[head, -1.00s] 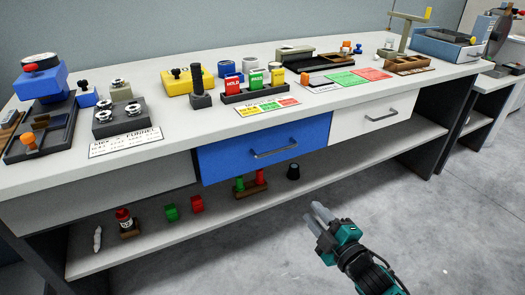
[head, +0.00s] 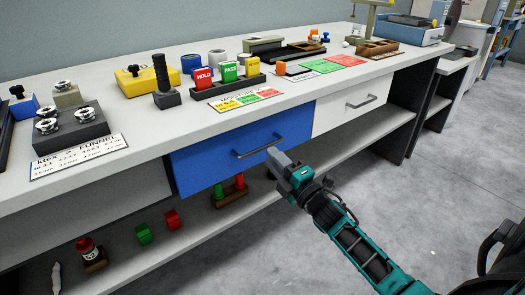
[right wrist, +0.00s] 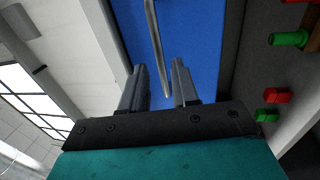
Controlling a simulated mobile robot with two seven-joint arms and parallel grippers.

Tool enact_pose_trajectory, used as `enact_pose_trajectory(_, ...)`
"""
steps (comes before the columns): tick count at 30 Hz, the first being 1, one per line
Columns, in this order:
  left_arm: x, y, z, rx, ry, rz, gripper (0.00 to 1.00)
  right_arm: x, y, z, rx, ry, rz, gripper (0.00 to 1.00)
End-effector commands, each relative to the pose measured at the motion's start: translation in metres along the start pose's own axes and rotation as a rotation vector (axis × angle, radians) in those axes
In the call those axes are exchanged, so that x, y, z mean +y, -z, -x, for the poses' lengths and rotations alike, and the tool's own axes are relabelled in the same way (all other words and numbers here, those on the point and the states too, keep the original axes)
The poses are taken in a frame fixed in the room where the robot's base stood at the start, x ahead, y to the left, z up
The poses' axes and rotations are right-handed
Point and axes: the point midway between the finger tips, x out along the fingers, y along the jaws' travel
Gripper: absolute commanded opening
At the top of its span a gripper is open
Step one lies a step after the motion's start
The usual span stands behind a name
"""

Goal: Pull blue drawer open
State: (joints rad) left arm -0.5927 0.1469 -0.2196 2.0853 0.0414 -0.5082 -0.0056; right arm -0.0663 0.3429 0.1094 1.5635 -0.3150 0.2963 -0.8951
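The blue drawer (head: 205,165) sits under the bench top, its front about level with the white drawer beside it, so it looks closed. Its grey bar handle (head: 255,150) runs across the front. My right gripper (head: 275,160) is at the right end of this handle. In the right wrist view the two fingers of the right gripper (right wrist: 158,66) are apart, with the handle (right wrist: 154,35) showing in the gap between them and the blue front (right wrist: 200,35) behind. I cannot tell whether the fingers touch the handle. My left gripper is not in view.
A white drawer (head: 335,113) with its own handle is just right. The bench top (head: 220,117) carries several cards, blocks and fixtures. The lower shelf (head: 130,262) holds red and green pieces. The grey floor (head: 430,190) at right is open.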

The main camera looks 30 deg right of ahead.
Motion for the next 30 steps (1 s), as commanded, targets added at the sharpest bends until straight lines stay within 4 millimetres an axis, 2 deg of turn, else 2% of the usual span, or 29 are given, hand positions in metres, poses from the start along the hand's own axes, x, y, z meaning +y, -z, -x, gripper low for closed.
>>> enact_pose_trajectory(3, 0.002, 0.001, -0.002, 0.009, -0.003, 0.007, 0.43, -0.001, 0.000, -0.022, 0.000, -0.003, 0.000, 0.30)
enact_pose_trajectory(9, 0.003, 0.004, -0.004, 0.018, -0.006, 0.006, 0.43, -0.001, 0.000, -0.045, 0.000, 0.000, -0.002, 0.30)
enact_pose_trajectory(14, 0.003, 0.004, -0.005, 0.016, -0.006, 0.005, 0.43, 0.000, 0.000, -0.052, 0.000, 0.000, -0.002, 0.30)
enact_pose_trajectory(22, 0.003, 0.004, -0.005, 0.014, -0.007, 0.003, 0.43, 0.000, 0.000, -0.053, 0.000, 0.001, -0.002, 0.30)
enact_pose_trajectory(30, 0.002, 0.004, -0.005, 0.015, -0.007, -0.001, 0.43, 0.000, 0.000, -0.053, 0.000, 0.001, -0.002, 0.04)
